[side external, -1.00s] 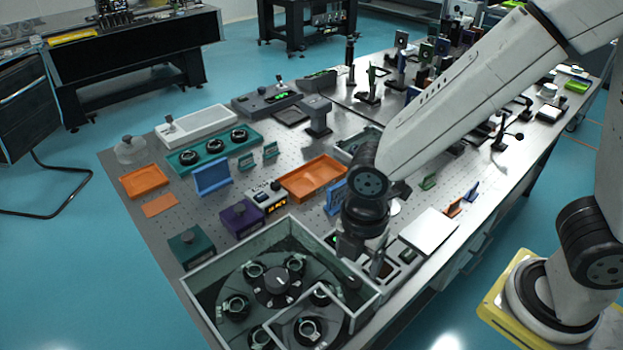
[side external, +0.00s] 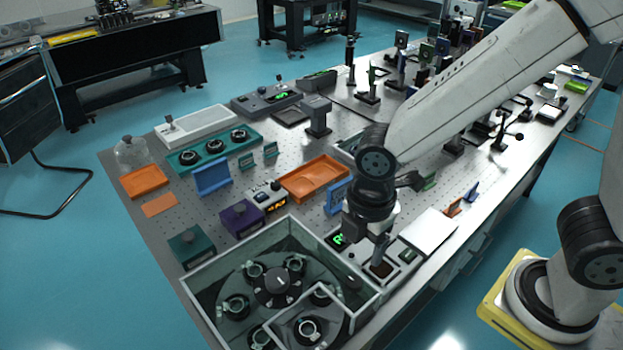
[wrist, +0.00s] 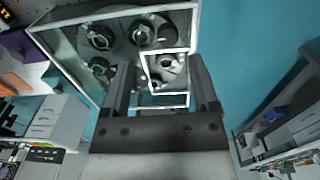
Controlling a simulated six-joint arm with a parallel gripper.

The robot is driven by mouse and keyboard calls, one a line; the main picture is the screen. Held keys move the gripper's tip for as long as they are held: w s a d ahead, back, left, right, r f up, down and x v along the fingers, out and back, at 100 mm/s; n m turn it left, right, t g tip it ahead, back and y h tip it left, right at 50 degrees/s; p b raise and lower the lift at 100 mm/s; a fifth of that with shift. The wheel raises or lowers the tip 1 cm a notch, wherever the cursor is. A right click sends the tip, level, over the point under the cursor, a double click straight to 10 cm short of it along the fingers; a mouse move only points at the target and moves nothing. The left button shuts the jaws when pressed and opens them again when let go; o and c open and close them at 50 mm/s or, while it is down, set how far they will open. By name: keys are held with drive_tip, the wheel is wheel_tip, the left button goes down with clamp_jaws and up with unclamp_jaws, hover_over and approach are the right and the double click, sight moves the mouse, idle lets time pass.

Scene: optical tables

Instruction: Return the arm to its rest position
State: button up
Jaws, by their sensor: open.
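My gripper (side external: 371,248) hangs from my wrist at the front of the optical table (side external: 150,220), just right of the glass-walled box (side external: 215,253). In the wrist view my gripper (wrist: 163,82) shows two dark fingers spread apart with nothing held between them. Through the gap I see the glass-walled box (wrist: 72,22) with round black holders inside. In the side view one finger partly hides the other, and whether it touches anything below is unclear.
An orange tray (side external: 315,178) and a purple box (side external: 241,217) stand farther back. Open floor (side external: 455,320) lies in front of the table.

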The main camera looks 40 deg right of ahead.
drive_tip(key=w+d+f+m+t, duration=0.1)
drive_tip(key=w+d+m+t, duration=0.1)
drive_tip(key=d+m, duration=1.2)
drive_tip(key=m, duration=0.4)
drive_tip(key=shift+f, duration=0.15)
drive_tip(key=shift+d, duration=0.1)
